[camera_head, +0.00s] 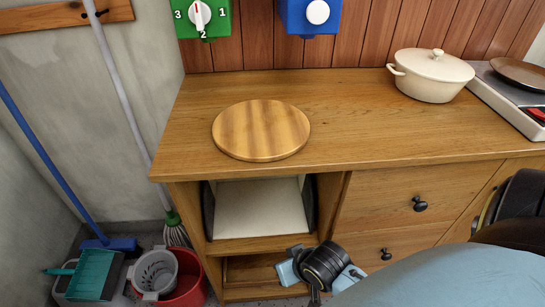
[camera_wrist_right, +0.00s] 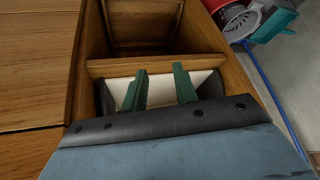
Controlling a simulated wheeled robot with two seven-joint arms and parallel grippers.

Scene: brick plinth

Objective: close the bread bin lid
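The bread bin (camera_head: 260,208) sits in the upper open compartment of the wooden cabinet, under the worktop. Its cream inside faces me between dark curved ends, so its front stands open. I cannot make out the lid clearly. The bin also shows in the right wrist view (camera_wrist_right: 160,83), partly behind the fingers. My right gripper (camera_head: 296,262) is low in front of the cabinet, below the bin's opening. Its two green fingers show apart and empty in the right wrist view (camera_wrist_right: 160,70), in front of the bin. My left gripper is out of view.
A round wooden board (camera_head: 262,130) lies on the worktop above the bin. A cream pot (camera_head: 430,78) and a hob (camera_head: 510,95) are at the right. Drawers with dark knobs (camera_head: 419,204) adjoin the compartment. A red bucket (camera_head: 186,285) stands on the floor at the left.

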